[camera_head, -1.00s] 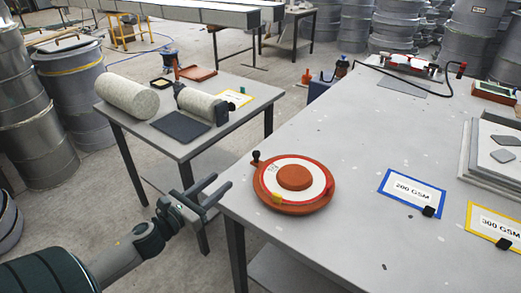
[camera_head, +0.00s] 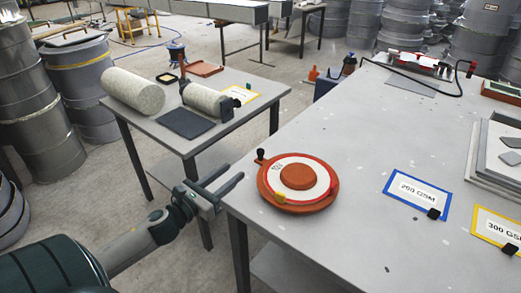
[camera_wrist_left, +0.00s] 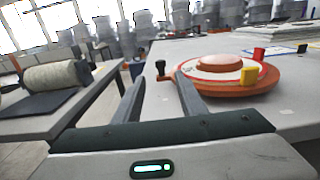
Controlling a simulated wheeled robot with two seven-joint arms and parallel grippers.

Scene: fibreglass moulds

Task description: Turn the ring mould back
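The ring mould (camera_head: 272,192) is a round orange-red disc with a white ring face and a raised orange centre. It lies flat near the left front corner of the large grey table. A black knob (camera_head: 260,155) stands at its far left rim; a yellow block (camera_head: 281,197) and a red block sit on its edge. It also shows in the left wrist view (camera_wrist_left: 232,88), with the black knob (camera_wrist_left: 160,66) just beyond the fingers. My left gripper (camera_head: 228,180) is open and empty, left of the mould and apart from it. My right gripper is not in view.
A smaller table (camera_head: 233,130) at left holds fabric rolls (camera_head: 134,92) and a dark mat (camera_head: 187,123). Framed cards, 200 GSM (camera_head: 418,191) and 300 GSM (camera_head: 496,229), lie right of the mould. Grey sheets (camera_head: 496,155) are stacked at the right edge. Table around the mould is clear.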

